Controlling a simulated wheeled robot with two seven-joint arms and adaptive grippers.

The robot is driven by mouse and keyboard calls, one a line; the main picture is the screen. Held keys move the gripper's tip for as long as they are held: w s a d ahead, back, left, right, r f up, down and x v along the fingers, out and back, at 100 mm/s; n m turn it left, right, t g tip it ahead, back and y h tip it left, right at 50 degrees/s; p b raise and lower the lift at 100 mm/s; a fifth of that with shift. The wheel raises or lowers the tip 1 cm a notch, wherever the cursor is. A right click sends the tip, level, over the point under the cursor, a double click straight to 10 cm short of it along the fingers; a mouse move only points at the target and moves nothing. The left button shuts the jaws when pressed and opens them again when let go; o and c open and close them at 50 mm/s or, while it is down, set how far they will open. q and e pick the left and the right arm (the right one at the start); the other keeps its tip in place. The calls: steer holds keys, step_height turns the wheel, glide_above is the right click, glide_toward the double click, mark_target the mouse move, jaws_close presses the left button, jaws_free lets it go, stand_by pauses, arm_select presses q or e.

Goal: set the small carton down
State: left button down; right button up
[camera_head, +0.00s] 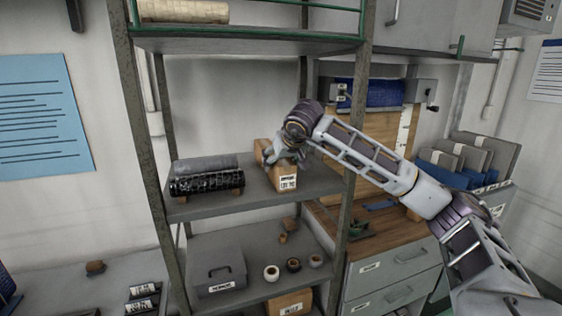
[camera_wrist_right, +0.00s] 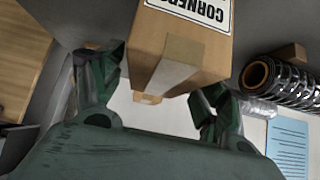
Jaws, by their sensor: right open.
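The small carton (camera_head: 287,183) is a brown box with a white label, on the middle shelf (camera_head: 318,184) of the grey rack near its front edge. In the right wrist view the carton (camera_wrist_right: 190,40) shows its tape strip and a label reading "CORNERS". My right gripper (camera_head: 281,153) is at the carton's upper part, partly covering it in the head view. In the wrist view the right gripper (camera_wrist_right: 160,98) is open, with its fingers spread to either side of the carton's near end. The carton's far side is hidden. My left gripper is not in view.
Dark wrapped rolls (camera_head: 206,180) lie left of the carton on the same shelf. A rack post (camera_head: 352,130) stands to the right. Below are a grey box (camera_head: 217,270), several small rolls and another carton (camera_head: 290,303). Shelf room right of the carton is free.

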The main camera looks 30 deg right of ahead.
mark_target(286, 165)
steer(key=shift+r, duration=0.1)
steer(key=shift+r, duration=0.15)
steer(key=shift+s+a+r, duration=0.15)
steer(key=shift+s+r, duration=0.3)
steer(key=shift+s, duration=0.05)
steer(key=v, duration=0.5)
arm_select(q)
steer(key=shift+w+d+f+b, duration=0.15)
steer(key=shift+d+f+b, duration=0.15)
arm_select(e)
steer(key=shift+v, duration=2.7)
